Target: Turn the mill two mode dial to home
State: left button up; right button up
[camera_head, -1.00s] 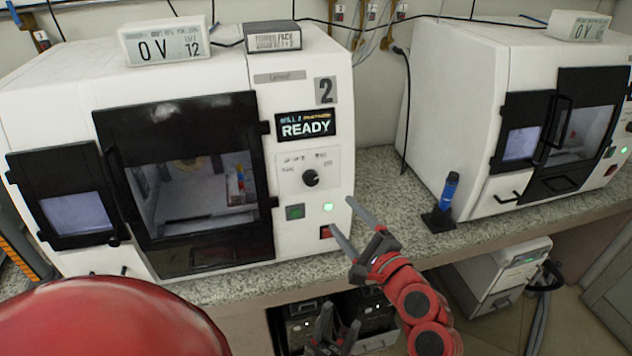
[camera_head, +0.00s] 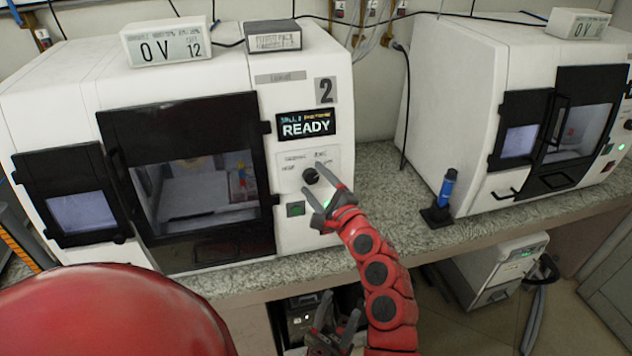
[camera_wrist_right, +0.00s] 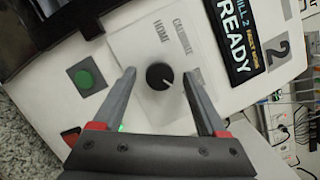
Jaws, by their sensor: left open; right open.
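The mill two mode dial (camera_head: 310,176) is a round black knob on a pale label plate, below the READY screen (camera_head: 306,125) of the white machine marked 2. In the right wrist view the dial (camera_wrist_right: 158,76) has a white mark toward its right side, and HOME and CALIBRATE are printed beside it. My right gripper (camera_head: 314,178) is open in front of the dial. Its fingers (camera_wrist_right: 159,74) lie on either side of the knob in the right wrist view; I cannot tell whether they touch it. My left gripper (camera_head: 339,305) is open and empty, low in front of the bench.
A green button (camera_head: 295,209) sits below the dial, also seen in the right wrist view (camera_wrist_right: 84,80). A blue tool in a black stand (camera_head: 436,215) is on the speckled counter (camera_head: 375,225). A second white machine (camera_head: 455,110) stands at right.

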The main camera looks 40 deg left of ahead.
grip_shut()
dwell(0.4)
